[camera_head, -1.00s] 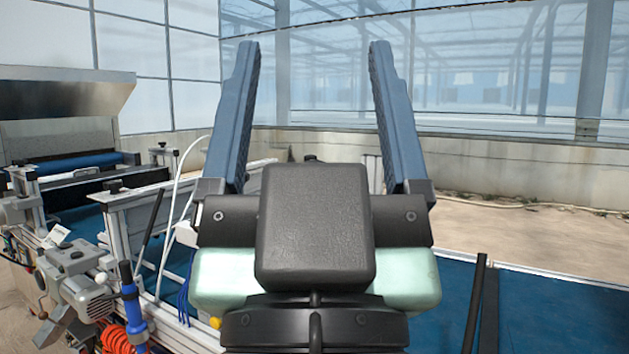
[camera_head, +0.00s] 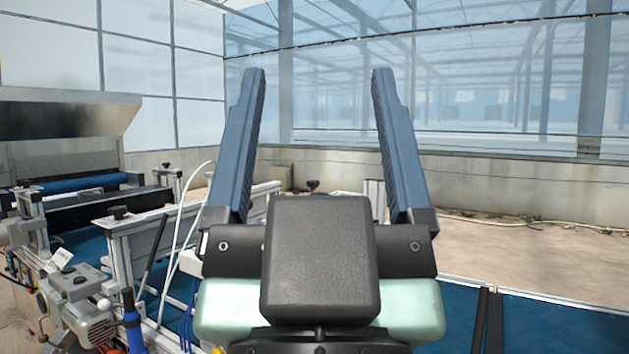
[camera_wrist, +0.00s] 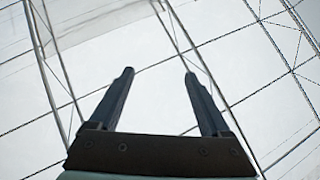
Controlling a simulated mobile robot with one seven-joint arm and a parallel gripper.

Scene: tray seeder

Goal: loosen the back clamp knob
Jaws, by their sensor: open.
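My gripper (camera_head: 318,72) fills the middle of the head view, its two blue-grey fingers pointing up and wide apart, with nothing between them. In the wrist view my gripper (camera_wrist: 159,73) is also open and empty, against the glazed roof or wall. A small black knob (camera_head: 313,185) shows low between the fingers, behind the gripper body, which hides what is under it. Another black knob (camera_head: 118,212) tops a white rail post at the left, and a third dark knob (camera_head: 166,166) stands farther back. I cannot tell which is the back clamp knob. No knob is touched.
A seeder machine with a metal hood (camera_head: 65,115) and blue roller (camera_head: 80,183) stands at the left. A grey motor (camera_head: 80,305), white cables and a blue handle (camera_head: 132,325) are at the lower left. A blue belt surface (camera_head: 560,325) lies at the lower right.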

